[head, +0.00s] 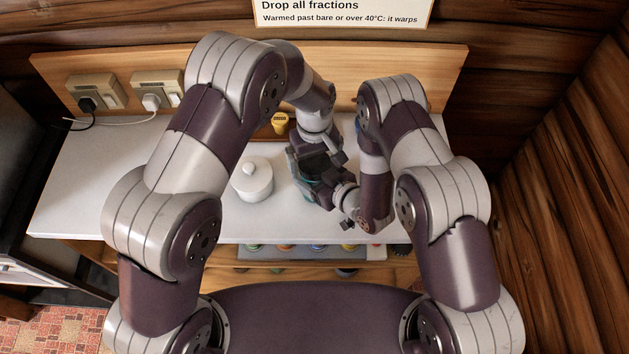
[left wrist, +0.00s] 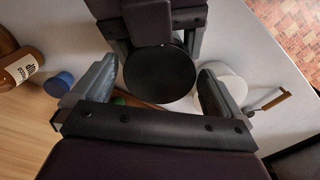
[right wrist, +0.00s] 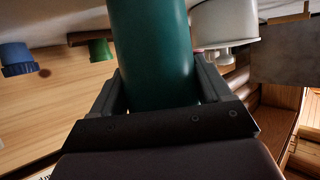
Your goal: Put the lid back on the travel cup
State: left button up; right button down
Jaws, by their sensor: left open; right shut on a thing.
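The travel cup is a teal cylinder (right wrist: 152,45) in the right wrist view, and a little teal (head: 324,196) shows between my grippers in the head view. My right gripper (right wrist: 157,92) is shut on the cup's side. In the left wrist view a flat black disc (left wrist: 160,74), which looks like the lid, covers the cup's top end. I cannot tell how firmly it is seated. My left gripper (left wrist: 156,88) is open around the disc, with a gap on each side. In the head view the left gripper (head: 318,166) hides most of the cup.
A white lidded pot (head: 252,182) stands left of the grippers on the white counter (head: 90,190). A yellow-capped item (head: 280,123) stands behind. The counter's left part is clear.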

pick_arm(q)
jog(key=c, duration=1.1)
jog(key=m, duration=0.3)
jog(key=shift+m, duration=0.3)
jog(key=o, duration=1.1)
jog(key=shift+r, duration=2.25)
notch_tip(320, 180, up, 4)
jog(key=n, duration=0.3)
jog(key=shift+f+n, duration=0.25)
jog(key=shift+n, duration=0.05)
